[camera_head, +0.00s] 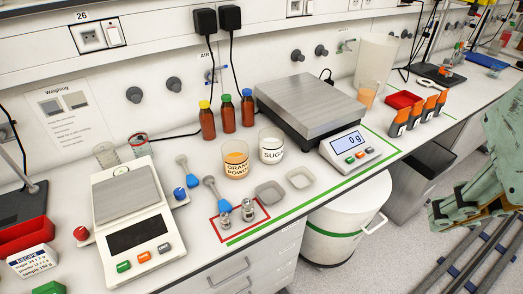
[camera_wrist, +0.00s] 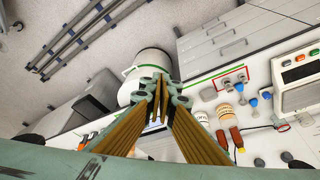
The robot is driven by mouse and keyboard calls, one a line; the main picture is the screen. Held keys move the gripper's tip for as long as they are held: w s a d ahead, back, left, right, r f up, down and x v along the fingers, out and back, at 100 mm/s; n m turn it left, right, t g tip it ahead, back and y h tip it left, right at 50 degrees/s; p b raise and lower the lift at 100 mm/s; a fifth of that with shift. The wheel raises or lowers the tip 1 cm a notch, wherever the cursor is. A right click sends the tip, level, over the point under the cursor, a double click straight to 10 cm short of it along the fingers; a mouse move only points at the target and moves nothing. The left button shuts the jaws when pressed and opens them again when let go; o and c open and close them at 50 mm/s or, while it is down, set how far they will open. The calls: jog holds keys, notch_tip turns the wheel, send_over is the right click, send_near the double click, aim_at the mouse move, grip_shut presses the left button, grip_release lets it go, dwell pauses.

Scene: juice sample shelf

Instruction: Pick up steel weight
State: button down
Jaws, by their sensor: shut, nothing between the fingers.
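Two small shiny steel weights stand in a red-outlined rectangle near the bench's front edge in the head view, a left one (camera_head: 225,207) and a right one (camera_head: 248,210). My gripper (camera_wrist: 160,80) is shut and empty in the wrist view. It is well away from the weights, and part of it (camera_head: 465,208) shows at the head view's right edge, in front of the bench.
Near the weights are blue scoops (camera_head: 214,193), an orange powder beaker (camera_head: 236,163), a sugar beaker (camera_head: 271,148) and two shallow dishes. A balance (camera_head: 135,225) stands left; a larger scale (camera_head: 313,103) stands behind. A white bin (camera_head: 345,215) stands below the bench edge.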

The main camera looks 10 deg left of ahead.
jog(key=c, duration=3.4)
grip_release()
jog(key=shift+c, duration=0.2)
jog(key=o, duration=1.2)
jog(key=shift+w, duration=0.1)
